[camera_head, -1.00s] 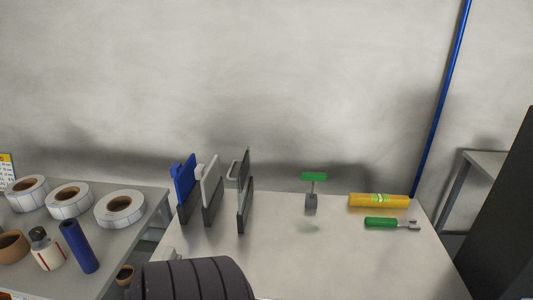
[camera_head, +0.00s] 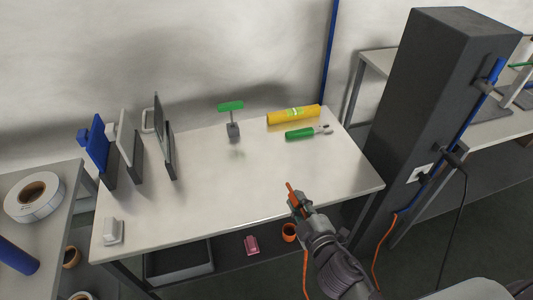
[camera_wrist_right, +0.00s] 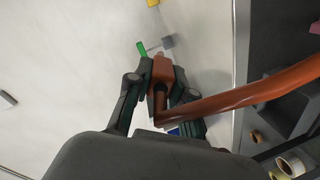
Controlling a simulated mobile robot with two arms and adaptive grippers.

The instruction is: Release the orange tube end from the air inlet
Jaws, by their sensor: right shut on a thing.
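My right gripper (camera_head: 297,201) is over the front right part of the table and shut on the orange tube end (camera_head: 290,187). In the right wrist view the gripper (camera_wrist_right: 160,90) has its fingers on both sides of the orange end piece (camera_wrist_right: 163,69), and the orange tube (camera_wrist_right: 250,96) bends off to the right. In the head view the orange tube (camera_head: 305,270) hangs below the gripper. An orange length (camera_head: 381,250) also runs down beside the dark pillar. I cannot make out the air inlet for certain. My left gripper is not in view.
The white table (camera_head: 230,190) has a clear middle. Upright panels (camera_head: 98,148), a green-topped stand (camera_head: 232,117), a yellow roll (camera_head: 293,115) and a green-handled tool (camera_head: 304,133) stand at its left and back. The dark pillar (camera_head: 420,90) rises at the right.

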